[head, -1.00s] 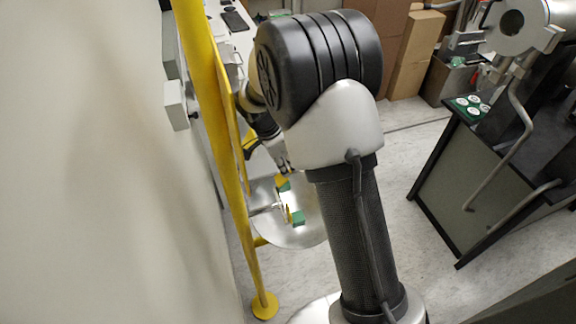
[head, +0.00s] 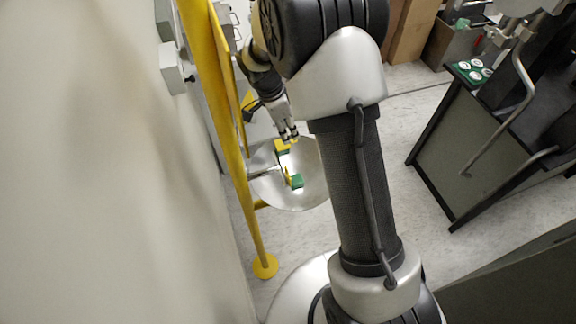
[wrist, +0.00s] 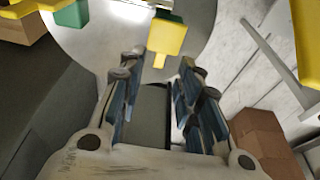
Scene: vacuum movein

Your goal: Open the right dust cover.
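An eyewash bowl (head: 318,183) of shiny metal stands beside a yellow post. Two small yellow and green dust covers sit over it: an upper one (head: 282,147) and a lower one (head: 297,181). I cannot tell for certain which is the right one. My gripper (head: 289,137) is just above the upper cover. In the wrist view my gripper (wrist: 157,70) has its two fingers spread with nothing between them. A yellow cover (wrist: 167,36) with a small tab lies just beyond the fingertips, in line with the gap. A green part (wrist: 72,14) shows at the top left, partly cut off.
The yellow post (head: 232,150) rises close left of my arm, with a pale wall beyond it. A dark-framed table (head: 465,150) stands at the right. Cardboard boxes (head: 405,45) are at the back. Floor is clear between bowl and table.

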